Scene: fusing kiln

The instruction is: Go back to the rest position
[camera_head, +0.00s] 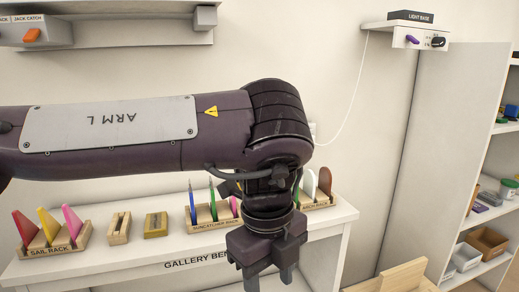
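My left arm comes in from the left and spans the middle of the head view. Its gripper (269,279) points down at the bottom centre, in front of the gallery bench (345,218). Its two fingers stand apart with nothing visible between them; the tip of the left-hand finger is close to the picture's lower edge. The forearm and wrist hide part of the bench and the wall. My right gripper is not in view.
On the bench stand the sail rack (55,247) with coloured pieces, two small wooden blocks (119,228) and the suncatcher rack (207,225), partly hidden. Shelves (487,215) with bins stand at right.

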